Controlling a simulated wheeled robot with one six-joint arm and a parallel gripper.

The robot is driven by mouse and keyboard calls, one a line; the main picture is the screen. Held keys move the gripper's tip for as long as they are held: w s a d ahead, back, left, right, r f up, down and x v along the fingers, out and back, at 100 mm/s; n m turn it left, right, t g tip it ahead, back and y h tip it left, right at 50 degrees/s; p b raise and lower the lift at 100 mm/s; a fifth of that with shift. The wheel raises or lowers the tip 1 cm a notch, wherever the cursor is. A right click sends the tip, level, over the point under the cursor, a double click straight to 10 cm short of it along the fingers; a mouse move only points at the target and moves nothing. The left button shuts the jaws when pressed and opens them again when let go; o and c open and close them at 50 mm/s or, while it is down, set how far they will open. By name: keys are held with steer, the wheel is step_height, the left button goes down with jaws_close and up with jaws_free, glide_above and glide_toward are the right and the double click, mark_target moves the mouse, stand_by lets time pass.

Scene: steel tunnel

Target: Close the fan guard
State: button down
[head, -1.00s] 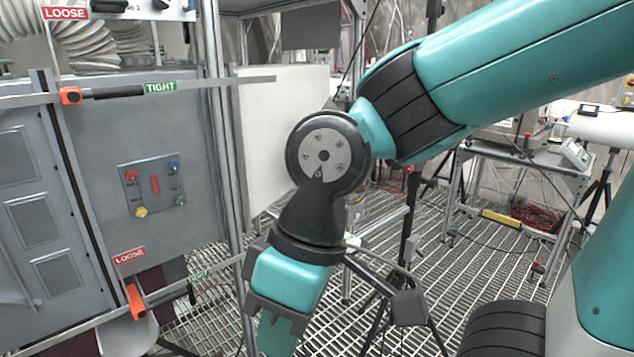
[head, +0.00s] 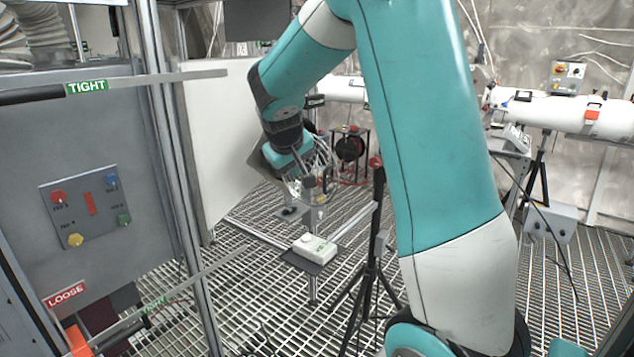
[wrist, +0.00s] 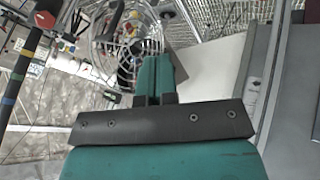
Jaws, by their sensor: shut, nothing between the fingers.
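The wire fan guard (head: 322,166) is a round cage of thin wires near the middle of the head view, just right of my gripper (head: 306,172). In the wrist view the guard (wrist: 98,48) fills the upper left, with dark parts seen through its wires. There my gripper (wrist: 151,62) shows its two teal fingers pressed together, with nothing between them. The fingertips overlap the right part of the guard in the picture. I cannot tell whether they touch it, or how far the guard stands open.
A black tripod (head: 369,255) stands in front, right of the guard. A white box (head: 314,247) sits on a low plate below it. A white panel (head: 212,140) and a grey cabinet (head: 110,150) stand at the left. Open grating floor lies between.

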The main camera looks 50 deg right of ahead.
steer(key=w+d+f+p, duration=0.2)
steer(key=d+f, duration=0.6)
steer(key=d, duration=0.3)
steer(key=shift+h, duration=0.3)
steer(key=shift+w, duration=0.1)
